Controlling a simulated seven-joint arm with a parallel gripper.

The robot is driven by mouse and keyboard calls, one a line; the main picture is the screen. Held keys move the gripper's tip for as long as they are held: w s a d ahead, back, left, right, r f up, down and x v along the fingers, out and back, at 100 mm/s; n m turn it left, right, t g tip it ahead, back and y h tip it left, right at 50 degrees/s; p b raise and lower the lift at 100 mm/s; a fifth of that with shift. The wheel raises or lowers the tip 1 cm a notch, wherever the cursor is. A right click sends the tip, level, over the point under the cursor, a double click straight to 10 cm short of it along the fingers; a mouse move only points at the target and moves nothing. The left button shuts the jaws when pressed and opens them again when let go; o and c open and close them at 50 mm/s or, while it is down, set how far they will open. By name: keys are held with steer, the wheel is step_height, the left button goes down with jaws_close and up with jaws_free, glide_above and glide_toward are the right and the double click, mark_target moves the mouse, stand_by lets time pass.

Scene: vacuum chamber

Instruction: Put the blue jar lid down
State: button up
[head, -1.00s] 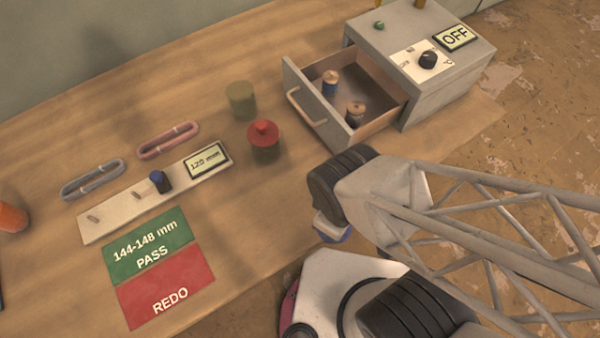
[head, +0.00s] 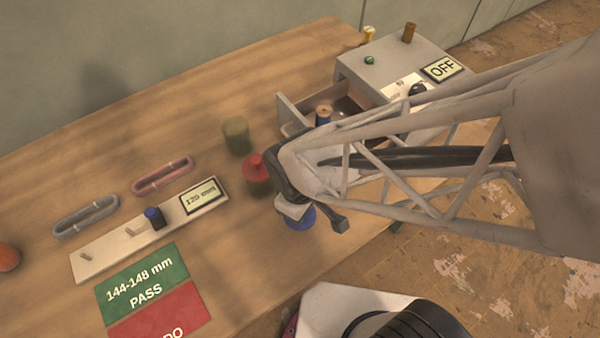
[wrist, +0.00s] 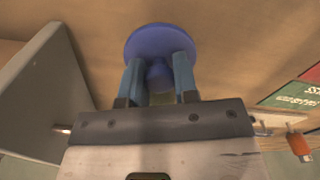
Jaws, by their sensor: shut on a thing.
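My gripper (wrist: 157,78) is shut on the blue jar lid (wrist: 160,42), holding its narrow knob between two blue-grey fingers. The lid's round disc faces away from my palm. In the head view the blue lid (head: 300,221) shows just under my gripper, near the table's front edge, partly hidden by the gripper. I cannot tell whether it touches the table. A jar with a red lid (head: 255,163) stands just left of my gripper. An olive-green cylinder (head: 236,136) stands behind that jar.
An open drawer (head: 289,112) with a blue spool (head: 323,115) is partly hidden behind my arm. A measuring board (head: 115,247), a green-and-red card (head: 150,285) and two oblong rings, grey (head: 86,215) and pink (head: 162,175), lie left. Bare wood lies between jar and card.

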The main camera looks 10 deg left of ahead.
steer(key=shift+w+a+f, duration=0.1)
steer(key=shift+w+a, duration=0.5)
steer(key=shift+w, duration=0.1)
steer(key=shift+f, duration=1.8)
steer(key=shift+f, duration=0.15)
steer(key=o, duration=0.9)
step_height(320, 180, up, 12)
steer(key=shift+r, duration=0.2)
